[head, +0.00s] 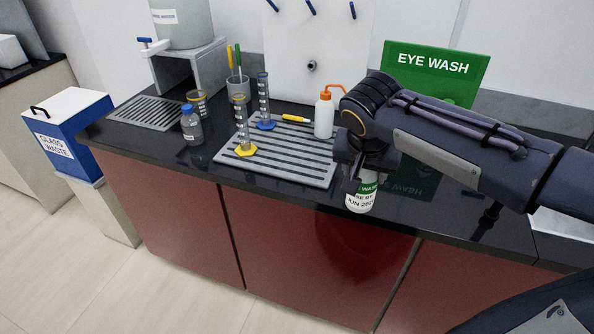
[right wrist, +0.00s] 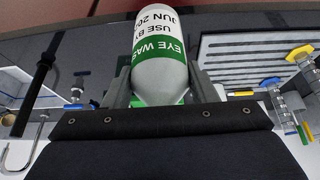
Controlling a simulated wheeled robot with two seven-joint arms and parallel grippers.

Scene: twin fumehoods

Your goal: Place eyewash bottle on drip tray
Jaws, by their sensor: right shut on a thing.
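The eyewash bottle (head: 361,198) is white with a green and white label. My right gripper (head: 362,165) is shut on its upper part and holds it upright near the counter's front edge. In the right wrist view the bottle (right wrist: 160,55) sits between the two fingers of the right gripper (right wrist: 162,82). A slatted grey tray (head: 147,113) lies at the left below the tap of a water container. A larger grey slotted tray (head: 290,165) lies mid-counter, left of the bottle. I cannot tell which one is the drip tray. My left gripper is not in view.
A blue-capped bottle (head: 191,127) stands between the trays. The green EYE WASH sign (head: 440,70) stands behind my arm.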

